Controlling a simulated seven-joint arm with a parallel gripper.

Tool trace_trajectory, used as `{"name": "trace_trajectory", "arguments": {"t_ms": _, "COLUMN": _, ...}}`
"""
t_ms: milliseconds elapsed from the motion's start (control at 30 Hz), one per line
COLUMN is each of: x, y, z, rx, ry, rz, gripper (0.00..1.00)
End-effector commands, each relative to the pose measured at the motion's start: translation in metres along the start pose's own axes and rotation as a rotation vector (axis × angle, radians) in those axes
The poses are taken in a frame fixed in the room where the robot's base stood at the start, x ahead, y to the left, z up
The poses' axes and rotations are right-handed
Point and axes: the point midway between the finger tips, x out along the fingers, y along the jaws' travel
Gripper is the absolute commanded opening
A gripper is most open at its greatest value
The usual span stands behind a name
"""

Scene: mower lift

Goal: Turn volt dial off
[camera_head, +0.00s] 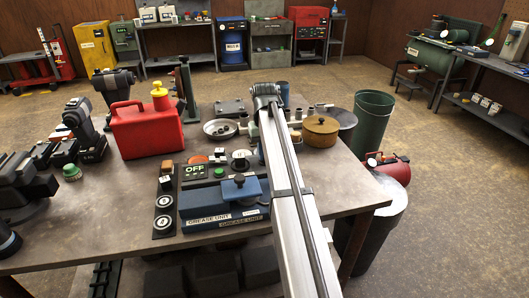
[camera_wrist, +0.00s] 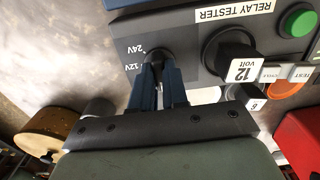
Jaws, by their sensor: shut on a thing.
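The grey relay tester panel (camera_wrist: 185,50) fills the upper wrist view, with 24V and 12V marks beside a black dial (camera_wrist: 152,52). My gripper (camera_wrist: 158,72) is shut on this dial, its two blue fingers reaching down over it. The fingers hide much of the dial, so I cannot tell its exact pointing. In the head view my arm covers the gripped dial.
A green button (camera_wrist: 298,20) and an orange button (camera_wrist: 286,89) lie right of the fingers.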

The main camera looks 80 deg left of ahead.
Motion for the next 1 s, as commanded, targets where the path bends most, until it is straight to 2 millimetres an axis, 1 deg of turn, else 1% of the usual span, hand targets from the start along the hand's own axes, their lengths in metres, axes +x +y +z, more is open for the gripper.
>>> {"name": "trace_trajectory", "arguments": {"t_ms": 400, "x": 0.0008, "y": -0.0005, "z": 0.002, "rx": -0.009, "ry": -0.004, "rz": -0.001, "gripper": 0.0}}
{"name": "trace_trajectory", "arguments": {"t_ms": 433, "x": 0.0009, "y": -0.0005, "z": 0.002, "rx": -0.009, "ry": -0.005, "rz": -0.001, "gripper": 0.16}}
{"name": "trace_trajectory", "arguments": {"t_ms": 667, "x": 0.0005, "y": -0.0002, "z": 0.0012, "rx": -0.007, "ry": -0.002, "rz": 0.0, "gripper": 0.38}}
{"name": "trace_trajectory", "arguments": {"t_ms": 700, "x": 0.0005, "y": -0.0002, "z": 0.001, "rx": -0.007, "ry": -0.002, "rz": 0.0, "gripper": 0.39}}
{"name": "trace_trajectory", "arguments": {"t_ms": 900, "x": 0.0, "y": 0.0, "z": 0.0006, "rx": -0.007, "ry": -0.001, "rz": 0.0, "gripper": 0.39}}
{"name": "trace_trajectory", "arguments": {"t_ms": 1000, "x": -0.0034, "y": 0.0, "z": 0.0002, "rx": -0.006, "ry": -0.001, "rz": 0.0, "gripper": 0.39}}
